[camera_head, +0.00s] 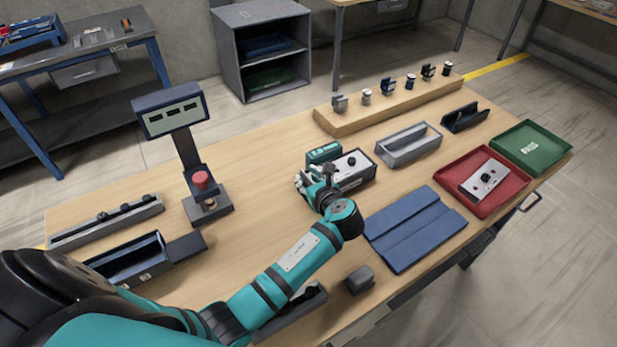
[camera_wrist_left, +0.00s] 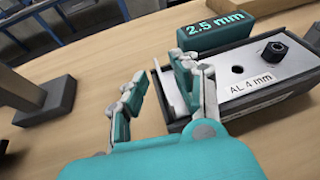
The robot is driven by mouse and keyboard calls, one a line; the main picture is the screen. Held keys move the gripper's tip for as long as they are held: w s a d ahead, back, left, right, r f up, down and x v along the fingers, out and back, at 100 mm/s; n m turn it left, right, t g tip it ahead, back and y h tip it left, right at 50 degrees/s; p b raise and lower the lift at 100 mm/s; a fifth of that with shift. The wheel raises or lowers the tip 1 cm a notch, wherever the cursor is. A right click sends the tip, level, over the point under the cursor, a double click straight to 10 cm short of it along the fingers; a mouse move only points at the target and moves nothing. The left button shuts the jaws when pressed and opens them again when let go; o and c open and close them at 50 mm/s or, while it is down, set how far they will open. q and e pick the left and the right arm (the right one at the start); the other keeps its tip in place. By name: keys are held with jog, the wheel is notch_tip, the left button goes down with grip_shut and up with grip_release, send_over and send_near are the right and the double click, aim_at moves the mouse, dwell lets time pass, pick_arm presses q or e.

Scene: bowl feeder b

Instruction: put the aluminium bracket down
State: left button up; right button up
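A silver aluminium bracket (camera_head: 357,167), labelled "AL 4 mm", lies in a dark fixture on the workbench. In the left wrist view the bracket (camera_wrist_left: 238,72) shows a hole and a black nut on top. My left gripper (camera_head: 313,180) is at the fixture's left end. My right gripper is not in view.
A teal "2.5 mm" block (camera_wrist_left: 215,31) stands behind the bracket. A red tray (camera_head: 509,190) holds another silver plate. A green tray (camera_head: 553,136), blue mat (camera_head: 414,228), grey channel (camera_head: 408,145) and post with a red button (camera_head: 201,180) stand around.

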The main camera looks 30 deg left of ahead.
pick_arm(q)
jog(key=shift+r, duration=0.15)
jog(key=shift+r, duration=0.3)
jog(key=b+v, duration=0.1)
jog(key=v, duration=1.1)
